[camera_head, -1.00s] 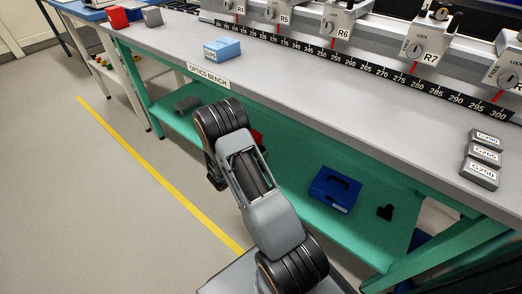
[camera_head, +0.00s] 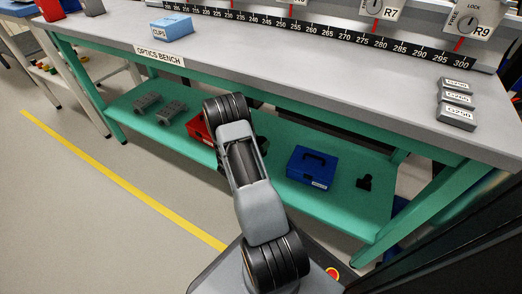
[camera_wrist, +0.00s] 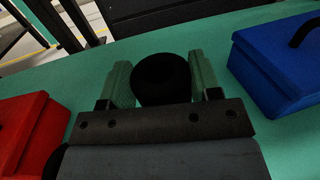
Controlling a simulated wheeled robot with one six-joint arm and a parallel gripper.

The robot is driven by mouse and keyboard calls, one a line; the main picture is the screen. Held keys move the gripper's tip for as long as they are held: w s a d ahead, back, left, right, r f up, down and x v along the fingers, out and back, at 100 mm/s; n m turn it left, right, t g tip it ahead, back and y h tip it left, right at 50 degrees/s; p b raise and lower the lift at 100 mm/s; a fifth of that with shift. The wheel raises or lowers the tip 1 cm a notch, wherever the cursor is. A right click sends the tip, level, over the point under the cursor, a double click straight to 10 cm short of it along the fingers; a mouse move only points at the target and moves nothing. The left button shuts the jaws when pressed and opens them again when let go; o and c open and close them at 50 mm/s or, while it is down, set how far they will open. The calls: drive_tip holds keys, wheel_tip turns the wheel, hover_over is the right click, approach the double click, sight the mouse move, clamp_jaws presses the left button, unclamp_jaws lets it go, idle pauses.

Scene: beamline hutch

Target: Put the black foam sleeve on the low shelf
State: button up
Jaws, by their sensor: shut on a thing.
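The black foam sleeve (camera_wrist: 160,78) is a dark, round-ended piece between the two green fingers of my gripper (camera_wrist: 161,84) in the wrist view. The fingers are shut on it. The low shelf is the green board (camera_head: 342,206) under the optics bench; its surface also shows in the wrist view (camera_wrist: 85,80). The sleeve is seen against the shelf; I cannot tell whether it touches it.
A red box (camera_head: 199,128) lies left of the gripper, also in the wrist view (camera_wrist: 32,130). A blue case (camera_head: 311,168) stands to the right, also in the wrist view (camera_wrist: 285,62). Grey blocks (camera_head: 172,112) and a small black object (camera_head: 364,182) are on the shelf. The bench top (camera_head: 300,65) overhangs.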

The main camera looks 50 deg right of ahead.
drive_tip(key=shift+d+f, duration=0.2)
drive_tip(key=shift+f, duration=0.15)
drive_tip(key=shift+s+d+f+b, duration=0.15)
drive_tip(key=shift+f+b, duration=0.8)
drive_tip(key=shift+f, duration=0.7)
drive_tip(key=shift+f, duration=0.1)
drive_tip(key=o, duration=0.9)
